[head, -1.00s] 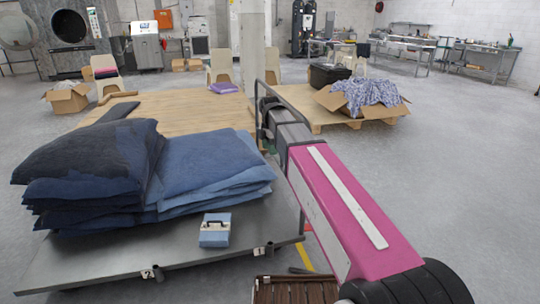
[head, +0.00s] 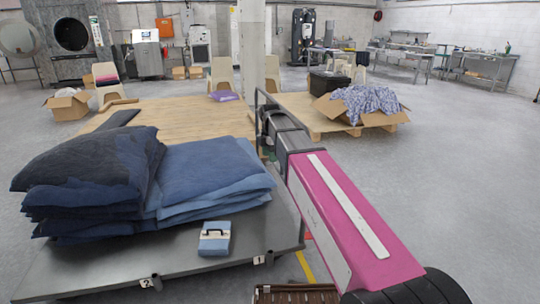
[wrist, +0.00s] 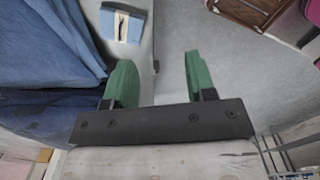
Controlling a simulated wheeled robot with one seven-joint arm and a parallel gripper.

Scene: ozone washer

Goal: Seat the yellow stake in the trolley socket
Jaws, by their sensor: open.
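No yellow stake is clearly identifiable. A thin yellow strip (head: 305,266) shows beside the trolley in the head view; I cannot tell whether it is the stake or a floor marking. The grey trolley (head: 190,268) stands at left, with small white tags marked 1 (head: 262,260) and 2 (head: 151,282) on its near edge. Its sockets cannot be made out clearly. My gripper (wrist: 157,60) has two green fingers, apart and empty, over the trolley's edge in the wrist view. In the head view it is mostly hidden behind my arm.
Folded blue textiles (head: 150,180) cover much of the trolley, with a blue-and-white box (head: 215,239) beside them. A grey rail frame (head: 279,98) rises at its far side. A brown slatted crate (head: 295,294) lies nearby. Pallets stand behind; floor at right is clear.

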